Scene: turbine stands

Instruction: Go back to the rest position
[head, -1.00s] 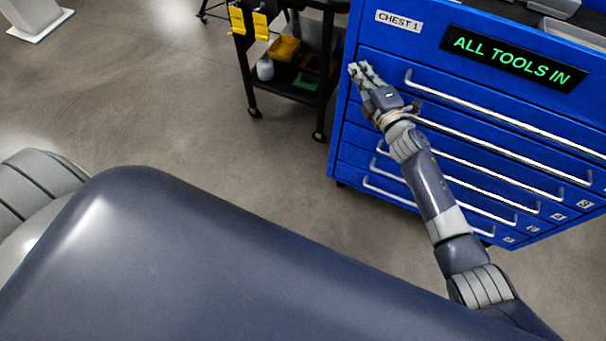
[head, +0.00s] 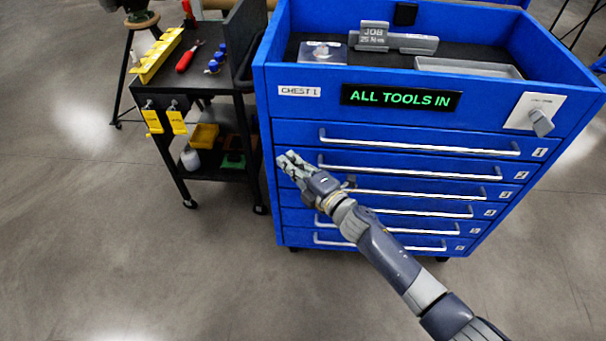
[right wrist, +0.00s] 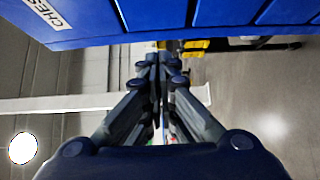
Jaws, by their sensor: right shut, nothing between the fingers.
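My right gripper (head: 287,160) is in front of the left side of the blue tool chest (head: 400,124) in the head view. It is shut and empty. In the right wrist view its fingers (right wrist: 160,62) come together, with the blue chest (right wrist: 110,22) along the top of the picture. I cannot tell how wide the gap between the gripper and the drawer fronts is. My left gripper is not in view.
The chest's drawers look shut; its sign (head: 400,97) reads ALL TOOLS IN. A black cart (head: 180,90) with a red-handled tool (head: 189,57) and yellow tags stands to the left. The floor (head: 110,250) in front is clear.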

